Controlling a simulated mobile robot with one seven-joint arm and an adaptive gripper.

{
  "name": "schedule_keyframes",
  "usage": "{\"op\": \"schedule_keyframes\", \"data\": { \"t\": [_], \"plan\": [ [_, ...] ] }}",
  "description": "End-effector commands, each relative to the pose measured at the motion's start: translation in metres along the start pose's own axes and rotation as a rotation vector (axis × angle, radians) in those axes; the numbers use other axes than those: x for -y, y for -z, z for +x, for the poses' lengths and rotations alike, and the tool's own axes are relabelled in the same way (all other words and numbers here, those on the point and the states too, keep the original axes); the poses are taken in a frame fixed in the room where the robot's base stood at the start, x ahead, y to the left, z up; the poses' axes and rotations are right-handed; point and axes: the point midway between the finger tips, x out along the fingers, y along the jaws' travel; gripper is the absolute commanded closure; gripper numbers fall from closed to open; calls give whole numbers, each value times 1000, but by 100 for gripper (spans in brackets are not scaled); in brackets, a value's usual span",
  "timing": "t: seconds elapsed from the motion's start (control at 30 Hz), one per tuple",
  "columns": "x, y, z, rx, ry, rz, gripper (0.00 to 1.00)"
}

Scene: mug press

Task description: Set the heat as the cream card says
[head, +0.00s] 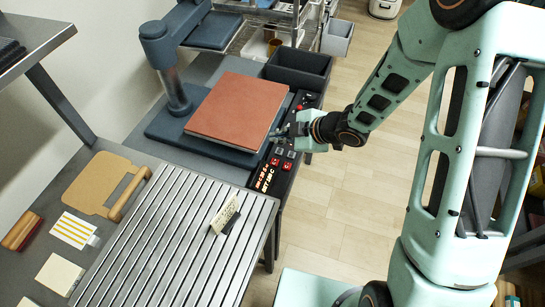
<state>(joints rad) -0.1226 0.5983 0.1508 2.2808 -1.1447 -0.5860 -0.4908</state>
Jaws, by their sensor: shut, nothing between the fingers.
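The cream card (226,211) stands tilted in a small dark holder on the slatted table; its writing is too small to read. The heat press has a dark control panel (279,178) along its right side. A lit orange display (265,179) is at the panel's near end, too small to read surely. Small buttons (287,166) with red marks sit beside and above the display. My gripper (274,137) is shut and empty, over the panel beyond these buttons, at the press's right edge. I cannot tell whether its fingertips touch the panel.
A reddish-brown pad (237,106) lies on the press bed, left of my gripper. The press's blue-grey post (168,65) stands behind it. A dark bin (298,70) is at the back. The slatted table (170,245) fills the front; open floor lies to the right.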

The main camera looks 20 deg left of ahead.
Motion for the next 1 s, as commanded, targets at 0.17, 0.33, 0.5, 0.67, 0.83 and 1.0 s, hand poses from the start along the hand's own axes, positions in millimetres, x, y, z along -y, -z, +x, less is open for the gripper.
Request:
{"op": "schedule_keyframes", "data": {
  "t": [0.17,0.33,0.5,0.67,0.83,1.0],
  "plan": [
    [4,3,0,-12,9,-19,100],
    [4,3,0,-10,8,-17,100],
    [5,1,2,-10,8,-16,100],
    [10,-4,10,-9,8,-16,100],
    [20,-14,24,-9,7,-16,100],
    [32,-26,40,-9,7,-16,100]
  ]
}}
